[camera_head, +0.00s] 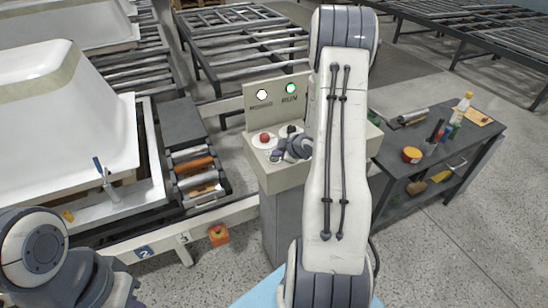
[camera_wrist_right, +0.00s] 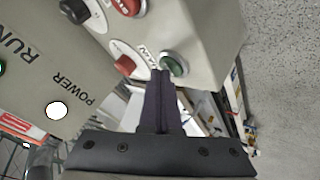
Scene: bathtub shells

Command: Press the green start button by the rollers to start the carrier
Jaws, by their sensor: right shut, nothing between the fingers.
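A control box (camera_head: 285,178) stands beside the roller line, with buttons on its sloped top. The green button (camera_wrist_right: 173,64) shows in the right wrist view and is hidden in the head view. My right gripper (camera_wrist_right: 160,76) is shut and empty, its dark fingertips at the near edge of the green button; I cannot tell whether they touch it. In the head view the right gripper (camera_head: 277,156) is over the front of the sloped top. Red buttons (camera_wrist_right: 125,65) and a black knob (camera_wrist_right: 74,10) are nearby. My left arm is at lower left; its gripper is out of view.
The green RUN lamp (camera_head: 290,88) and white POWER lamp (camera_head: 262,95) are lit on the upright panel. Rollers (camera_head: 195,170) and a white tub shell (camera_head: 65,110) are left. A dark bench (camera_head: 440,160) with tools stands right. An orange box (camera_head: 219,235) is low in front.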

